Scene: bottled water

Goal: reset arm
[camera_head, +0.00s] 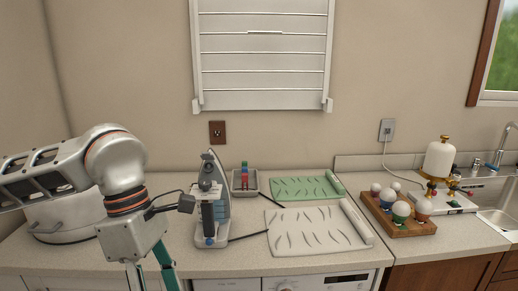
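My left arm comes in from the left, bent downward over the front of the counter. My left gripper (150,278) points down at the bottom edge of the view, in front of the counter's front edge. Its fingertips are cut off by the frame, so I cannot tell how far apart they are or whether they hold anything. My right arm and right gripper are not in view. I cannot make out a water bottle.
An upright iron (222,214) stands close right of my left wrist. A green mat (300,188), a white mat (312,232), a wooden tray (400,229) with round objects and a sink (497,220) lie further right. A white pot (68,222) is partly behind my arm.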

